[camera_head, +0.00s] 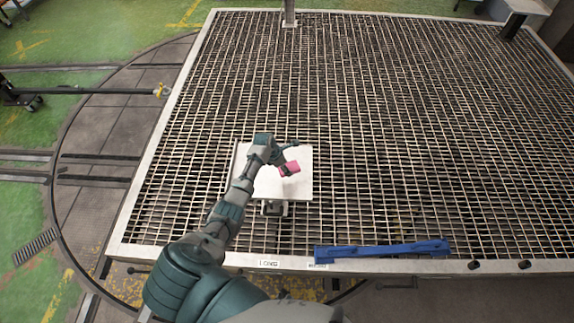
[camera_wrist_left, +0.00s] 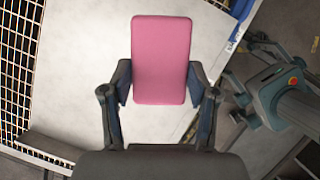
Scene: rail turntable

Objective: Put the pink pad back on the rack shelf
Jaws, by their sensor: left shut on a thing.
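The pink pad (camera_head: 290,168) is a small block held above a pale flat panel (camera_head: 301,186) near the front of the metal grid. My left gripper (camera_head: 286,160) reaches in over the panel and is shut on the pad. In the left wrist view the pad (camera_wrist_left: 161,50) is a rounded rectangle gripped at its two long sides, near its lower end, by the left fingers (camera_wrist_left: 160,88). The panel (camera_wrist_left: 90,75) lies behind it there. I cannot tell whether the panel is the rack shelf. My right gripper is not in view.
A large metal grating (camera_head: 400,130) with a pale frame surrounds the panel. A long blue tool-like bar (camera_head: 382,250) lies along its front edge. A post (camera_head: 290,12) stands at the back edge. The grating right of the panel looks clear.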

